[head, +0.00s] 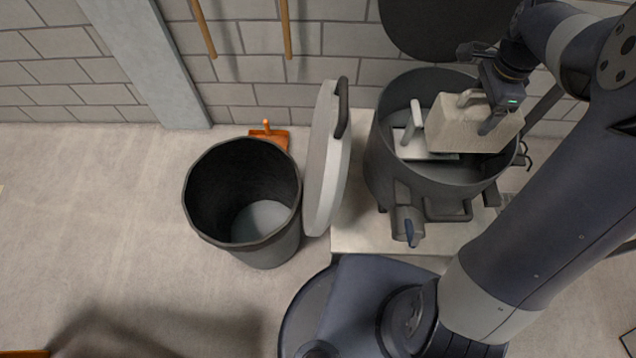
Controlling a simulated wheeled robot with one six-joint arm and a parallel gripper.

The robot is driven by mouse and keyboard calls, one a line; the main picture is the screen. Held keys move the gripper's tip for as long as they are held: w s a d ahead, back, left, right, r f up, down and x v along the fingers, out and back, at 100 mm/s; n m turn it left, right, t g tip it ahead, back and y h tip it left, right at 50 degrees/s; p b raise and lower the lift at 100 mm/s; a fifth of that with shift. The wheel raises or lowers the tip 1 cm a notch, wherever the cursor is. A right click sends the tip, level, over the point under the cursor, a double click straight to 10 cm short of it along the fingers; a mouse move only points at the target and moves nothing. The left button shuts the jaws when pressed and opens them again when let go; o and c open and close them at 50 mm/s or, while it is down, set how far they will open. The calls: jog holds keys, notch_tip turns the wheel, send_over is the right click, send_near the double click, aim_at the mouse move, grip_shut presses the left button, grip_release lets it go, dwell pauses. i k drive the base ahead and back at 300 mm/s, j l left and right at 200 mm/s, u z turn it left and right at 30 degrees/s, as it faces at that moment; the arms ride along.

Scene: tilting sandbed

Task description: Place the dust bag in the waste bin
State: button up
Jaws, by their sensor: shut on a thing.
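The dust bag (468,132) is a beige, box-shaped bag. It is at the mouth of an open dark grey drum (388,172), over its right part. My gripper (491,112) comes down from the upper right and is shut on the bag; the far finger is partly hidden. I cannot tell whether the bag touches the drum's inside. The waste bin (269,246) is a dark, round, open bin standing on the floor to the left of the drum. Its visible floor is grey and bare.
A pale round lid (325,165) with a dark handle stands on edge between bin and drum. A white piece with a handle (420,146) sits inside the drum. The drum stands on a pale base (352,232). An orange dustpan (269,134) lies behind the bin. Floor left is clear.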

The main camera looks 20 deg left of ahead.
aim_at(257, 232)
jog(key=k, duration=1)
